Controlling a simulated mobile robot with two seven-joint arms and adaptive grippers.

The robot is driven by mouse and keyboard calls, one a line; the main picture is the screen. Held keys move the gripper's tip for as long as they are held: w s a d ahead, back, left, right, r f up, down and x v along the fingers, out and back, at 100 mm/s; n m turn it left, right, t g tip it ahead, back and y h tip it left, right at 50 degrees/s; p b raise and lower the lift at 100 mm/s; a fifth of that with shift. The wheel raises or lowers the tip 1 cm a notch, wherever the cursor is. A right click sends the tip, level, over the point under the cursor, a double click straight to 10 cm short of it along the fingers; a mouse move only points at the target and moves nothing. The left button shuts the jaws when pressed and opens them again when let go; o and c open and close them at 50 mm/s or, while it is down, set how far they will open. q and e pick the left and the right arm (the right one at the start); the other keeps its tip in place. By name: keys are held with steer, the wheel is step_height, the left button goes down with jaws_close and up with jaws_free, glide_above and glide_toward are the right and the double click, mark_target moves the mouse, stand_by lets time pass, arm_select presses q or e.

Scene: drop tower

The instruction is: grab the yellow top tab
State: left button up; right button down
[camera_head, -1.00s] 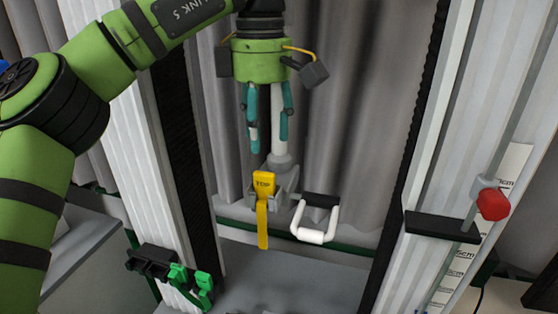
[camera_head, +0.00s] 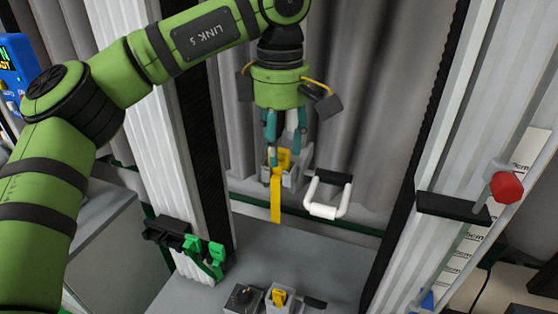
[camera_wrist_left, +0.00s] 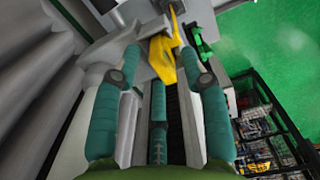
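The yellow top tab (camera_head: 276,200) is fixed at a grey bracket (camera_head: 292,178) on the tower, with its strap hanging down. My left gripper (camera_head: 286,152) points down at the tab's upper part, its teal fingers overlapping it in the head view. In the left wrist view the yellow tab (camera_wrist_left: 164,62) shows between and just beyond the spread fingertips of my left gripper (camera_wrist_left: 160,56). The gripper is open, and I see no finger closed on the tab. Whether a finger touches it is unclear. My right gripper is not in view.
A white handle (camera_head: 327,211) is just right of the tab. Green clips (camera_head: 205,254) sit on the left post. A red knob (camera_head: 506,187) is on the right post. A small box with a yellow switch (camera_head: 279,297) is below. Grey curtain hangs behind.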

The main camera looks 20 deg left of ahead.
arm_select(q)
jaws_close()
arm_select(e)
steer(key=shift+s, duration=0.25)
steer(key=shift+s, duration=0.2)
arm_select(q)
steer(key=shift+r, duration=0.1)
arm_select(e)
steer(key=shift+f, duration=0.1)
